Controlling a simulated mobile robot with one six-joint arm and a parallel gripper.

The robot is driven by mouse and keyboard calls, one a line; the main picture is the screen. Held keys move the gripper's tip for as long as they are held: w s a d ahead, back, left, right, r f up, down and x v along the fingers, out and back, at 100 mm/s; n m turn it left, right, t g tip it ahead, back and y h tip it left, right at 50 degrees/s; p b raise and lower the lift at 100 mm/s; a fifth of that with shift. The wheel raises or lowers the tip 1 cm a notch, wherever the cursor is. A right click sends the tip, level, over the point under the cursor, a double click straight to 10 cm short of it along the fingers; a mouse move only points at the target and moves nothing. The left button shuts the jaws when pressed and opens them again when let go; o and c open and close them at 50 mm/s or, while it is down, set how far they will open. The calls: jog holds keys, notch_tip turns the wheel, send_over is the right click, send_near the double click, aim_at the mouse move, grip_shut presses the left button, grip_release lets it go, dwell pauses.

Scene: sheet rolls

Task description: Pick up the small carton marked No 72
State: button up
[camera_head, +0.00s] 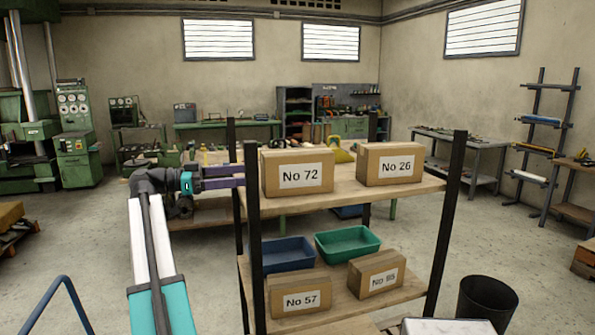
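The small carton marked No 72 (297,173) is a brown box with a white label, upright on the upper wooden shelf at its left end. My gripper (240,176) points right towards it from the left, at about the carton's height. Its two dark purple fingers show a gap between them, so it looks open. The fingertips meet the dark front-left post in the picture, and their very ends are hard to make out. I see nothing between the fingers. Whether they touch the post or the carton, I cannot tell.
A carton marked No 26 (389,163) stands right on the same shelf. Below are cartons No 57 (300,294) and another (376,277), a blue bin (288,255) and a green bin (347,244). The dark front-left post (252,225) stands beside carton No 72.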

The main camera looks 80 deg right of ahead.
aim_at(262, 169)
jog(key=shift+s+r+m, duration=0.3)
jog(key=shift+s+r, duration=0.35)
jog(key=shift+s, duration=0.2)
jog(key=p+x, duration=0.2)
jog(key=x, duration=0.5)
jog(key=shift+s, duration=0.25)
jog(key=shift+s+d, duration=0.3)
jog(key=shift+s, duration=0.2)
jog(key=shift+s, duration=0.1)
jog(key=shift+p+x, duration=1.45)
jog(key=shift+x, duration=1.05)
jog(key=shift+f, duration=0.1)
